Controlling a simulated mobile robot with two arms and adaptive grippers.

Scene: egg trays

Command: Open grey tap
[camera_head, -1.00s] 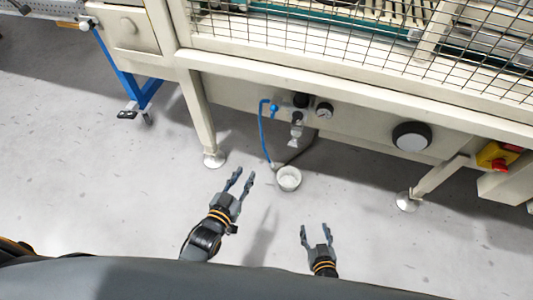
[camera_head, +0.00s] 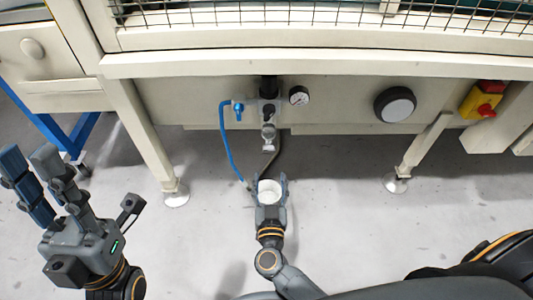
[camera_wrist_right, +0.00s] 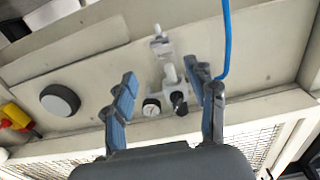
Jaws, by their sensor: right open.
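The grey tap (camera_head: 268,138) sits at the lower end of the air regulator unit under the machine's beige panel. In the right wrist view, which looks upside down, the grey tap (camera_wrist_right: 161,44) shows just beyond and between my fingertips. My left gripper (camera_head: 28,158) is open and empty at the far left, well away from the tap.
A blue hose (camera_head: 226,150) hangs from a blue valve (camera_head: 239,110). Machine legs stand on both sides.

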